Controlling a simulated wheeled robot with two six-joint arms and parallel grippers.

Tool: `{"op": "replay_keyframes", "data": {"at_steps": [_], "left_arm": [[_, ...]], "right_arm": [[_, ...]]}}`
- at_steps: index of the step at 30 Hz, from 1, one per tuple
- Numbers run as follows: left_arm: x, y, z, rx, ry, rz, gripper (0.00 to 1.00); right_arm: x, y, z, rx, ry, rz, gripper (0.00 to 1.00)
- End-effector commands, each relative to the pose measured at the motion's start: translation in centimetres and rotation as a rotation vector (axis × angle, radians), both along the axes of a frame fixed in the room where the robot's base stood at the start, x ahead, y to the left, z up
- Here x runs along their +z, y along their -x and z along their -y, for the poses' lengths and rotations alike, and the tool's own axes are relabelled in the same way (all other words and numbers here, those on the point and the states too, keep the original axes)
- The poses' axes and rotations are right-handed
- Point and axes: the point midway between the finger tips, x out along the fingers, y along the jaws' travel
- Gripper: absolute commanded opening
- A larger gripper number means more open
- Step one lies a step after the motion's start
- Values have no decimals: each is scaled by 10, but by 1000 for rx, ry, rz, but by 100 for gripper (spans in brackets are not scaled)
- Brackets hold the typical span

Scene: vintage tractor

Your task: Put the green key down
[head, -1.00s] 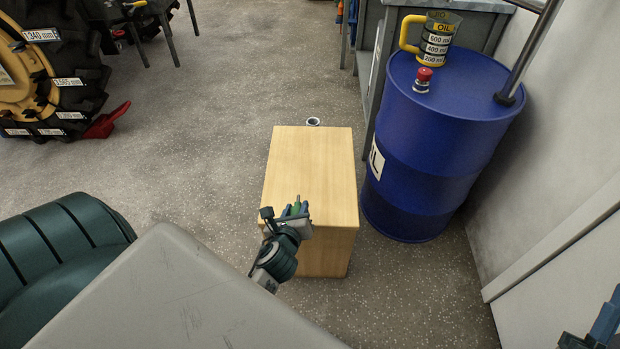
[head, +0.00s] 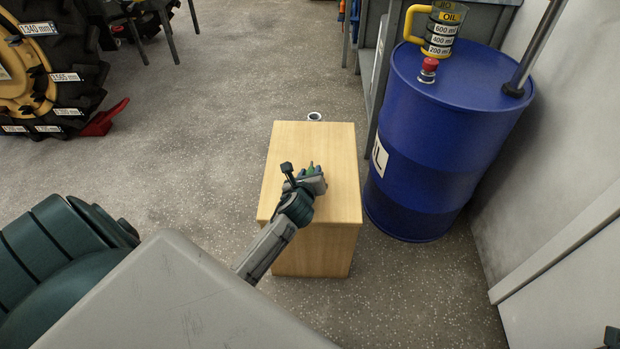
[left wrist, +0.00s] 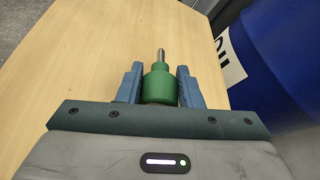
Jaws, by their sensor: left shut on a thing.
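The green key (left wrist: 158,84) has a thick round green body and a thin metal tip pointing away from me in the left wrist view. My left gripper (left wrist: 160,82) is shut on it, with one blue finger on each side. In the head view my left gripper (head: 312,172) is over the top of the wooden box (head: 290,145), near its middle, and only a little green of the key shows. I cannot tell whether the key touches the wood. My right gripper's fingers are out of view; only a dark bit of my right arm shows at the bottom right corner.
A blue oil drum (head: 425,160) stands close to the right of the box, with a measuring jug (head: 440,32) and a red-capped item (head: 429,68) on top. A small ring (head: 314,116) lies behind the box. The box top is otherwise clear. Open floor lies to the left.

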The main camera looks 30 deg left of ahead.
Motion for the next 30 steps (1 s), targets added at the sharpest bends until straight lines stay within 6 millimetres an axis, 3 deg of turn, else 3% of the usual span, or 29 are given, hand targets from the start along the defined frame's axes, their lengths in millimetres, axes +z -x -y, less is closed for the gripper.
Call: {"op": "replay_keyframes", "data": {"at_steps": [1, 19, 20, 23, 30], "left_arm": [[-8, 0, 0, 0, 0, 0, 0], [-18, 1, 0, 0, 2, -2, 0], [-19, 1, 0, 0, 2, -3, 35], [-20, 1, 0, 1, 3, -5, 54], [-23, 3, -1, 5, 3, -13, 55]], "right_arm": [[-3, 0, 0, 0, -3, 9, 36], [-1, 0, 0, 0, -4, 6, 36], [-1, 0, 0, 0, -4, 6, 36], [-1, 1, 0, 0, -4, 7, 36], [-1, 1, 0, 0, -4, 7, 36]]}}
